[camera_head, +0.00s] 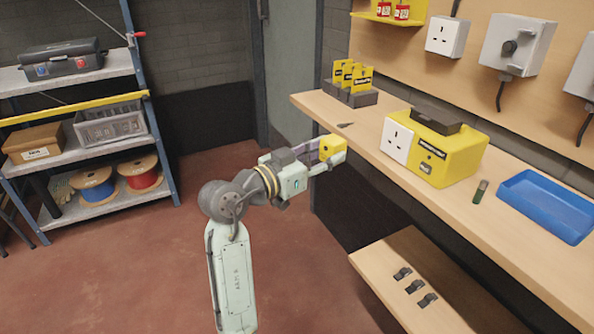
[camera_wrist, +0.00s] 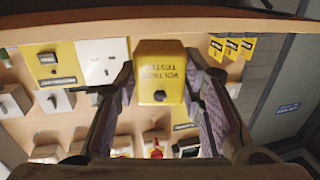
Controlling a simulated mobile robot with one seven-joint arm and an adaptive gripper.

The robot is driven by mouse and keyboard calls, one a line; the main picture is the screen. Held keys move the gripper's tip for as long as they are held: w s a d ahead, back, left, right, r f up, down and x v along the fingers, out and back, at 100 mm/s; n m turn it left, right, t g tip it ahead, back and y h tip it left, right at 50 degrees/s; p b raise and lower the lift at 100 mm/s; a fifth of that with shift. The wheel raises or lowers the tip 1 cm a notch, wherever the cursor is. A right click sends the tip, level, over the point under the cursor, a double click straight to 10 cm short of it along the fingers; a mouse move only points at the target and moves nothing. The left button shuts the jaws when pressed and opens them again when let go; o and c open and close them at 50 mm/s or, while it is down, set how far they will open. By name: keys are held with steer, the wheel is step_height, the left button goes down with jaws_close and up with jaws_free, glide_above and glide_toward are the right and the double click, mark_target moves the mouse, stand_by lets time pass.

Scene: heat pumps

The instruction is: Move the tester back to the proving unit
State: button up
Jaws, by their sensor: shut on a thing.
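My gripper (camera_head: 322,158) is shut on the yellow voltage tester (camera_head: 332,146), held off the bench's front edge, left of the bench in the head view. In the wrist view the tester (camera_wrist: 160,72) sits between my two fingers (camera_wrist: 165,95), its "VOLTAGE TESTER" lettering and a dark round spot facing the camera. A large yellow unit (camera_head: 452,160) with a white socket face and a dark block on top stands on the bench, to the right of my gripper. It looks like the proving unit, but its label is too small to read.
The wooden bench (camera_head: 532,258) also holds a yellow card rack (camera_head: 350,88), a small dark-green cylinder (camera_head: 481,191) and a blue tray (camera_head: 547,205). A lower shelf (camera_head: 392,262) carries several black clips. Wall boxes hang behind. A storage rack (camera_head: 75,155) stands at left.

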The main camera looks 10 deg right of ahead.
steer(key=s+d+r+m+g+h, duration=0.2)
steer(key=s+r+g, duration=0.1)
steer(key=s, duration=0.3)
steer(key=shift+p+x, duration=0.5)
steer(key=shift+x, duration=3.15)
steer(key=shift+d+f, duration=0.1)
steer(key=shift+f, duration=0.1)
steer(key=shift+s+b, duration=0.1)
steer(key=shift+b, duration=0.2)
steer(key=shift+w+d, duration=0.25)
steer(key=shift+d, duration=0.35)
steer(key=o, duration=1.2)
